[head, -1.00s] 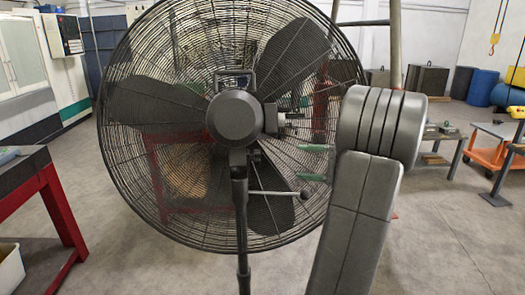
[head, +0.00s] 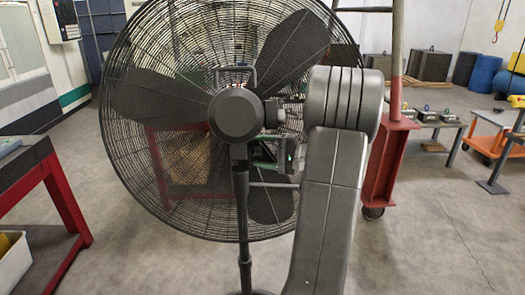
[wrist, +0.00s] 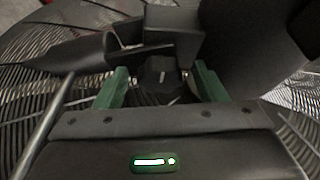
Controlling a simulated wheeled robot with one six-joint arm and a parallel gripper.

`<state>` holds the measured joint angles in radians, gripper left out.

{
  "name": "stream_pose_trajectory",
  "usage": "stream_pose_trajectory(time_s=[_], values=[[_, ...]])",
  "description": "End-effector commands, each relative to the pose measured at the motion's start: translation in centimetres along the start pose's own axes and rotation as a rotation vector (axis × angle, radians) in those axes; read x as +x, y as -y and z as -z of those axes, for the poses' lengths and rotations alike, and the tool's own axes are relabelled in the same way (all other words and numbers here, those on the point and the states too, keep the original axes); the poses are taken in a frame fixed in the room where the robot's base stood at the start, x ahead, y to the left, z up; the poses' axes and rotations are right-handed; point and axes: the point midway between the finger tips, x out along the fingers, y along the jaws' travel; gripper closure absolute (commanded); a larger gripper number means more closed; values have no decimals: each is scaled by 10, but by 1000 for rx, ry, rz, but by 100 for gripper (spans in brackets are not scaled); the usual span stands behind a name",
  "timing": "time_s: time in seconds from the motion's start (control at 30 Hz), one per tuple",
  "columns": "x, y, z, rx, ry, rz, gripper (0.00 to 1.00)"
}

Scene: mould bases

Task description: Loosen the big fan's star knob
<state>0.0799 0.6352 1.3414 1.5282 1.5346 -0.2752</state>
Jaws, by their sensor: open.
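The big fan stands close in front of me, with its dark wire cage, motor housing (head: 236,115) and upright pole (head: 242,215). Its star knob (wrist: 160,76) is a dark lobed piece in the wrist view, between the two green fingers of my gripper (wrist: 162,88). The fingers are open, one on each side of the knob. I cannot tell whether either touches it. In the head view my gripper (head: 268,160) is just right of the pole, below the motor housing, partly behind my arm. I cannot make out the knob there.
A grey bar (head: 268,184) runs right from the pole, just below my gripper. A dark workbench with red legs (head: 65,190) is at the left. A red stand (head: 386,170) is behind the fan at the right. Open floor shows on the right.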

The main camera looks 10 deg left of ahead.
Motion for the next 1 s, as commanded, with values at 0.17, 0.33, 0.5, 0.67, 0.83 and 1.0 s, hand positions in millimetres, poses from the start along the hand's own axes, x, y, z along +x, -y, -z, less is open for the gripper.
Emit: stream_pose_trajectory(time_s=[0.17,0.33,0.5,0.67,0.83,1.0], values=[[0,0,0,0,0,0,45],[0,0,0,0,0,0,79],[0,-2,0,-7,0,2,80],[0,-6,1,-52,1,20,80],[0,-8,1,-119,0,48,80],[0,-8,2,-186,-1,76,80]])
